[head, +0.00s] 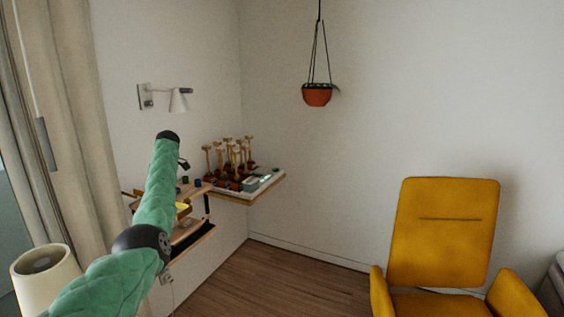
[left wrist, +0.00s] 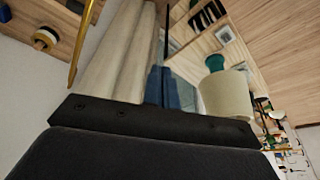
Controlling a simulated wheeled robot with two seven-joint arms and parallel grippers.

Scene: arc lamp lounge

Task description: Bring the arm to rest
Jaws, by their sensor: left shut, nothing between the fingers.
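My left arm (head: 157,205) comes in from the lower left in the head view, in a green quilted sleeve with a dark joint. It is raised, bent, and stands in front of the wall desk. The dark body of my left gripper (left wrist: 150,120) fills the bottom of the left wrist view. It is shut with nothing in it, and its fingertips are not clear there. In the head view I cannot make out the gripper clearly beside the arm. My right gripper is not in view.
A wall shelf (head: 252,194) with several pots and pale upright pieces is right of my arm. A wall lamp (head: 178,100) hangs above. A cream cylinder (head: 42,280) and curtain (head: 65,120) are left. A yellow armchair (head: 445,235) stands right; floor between is clear.

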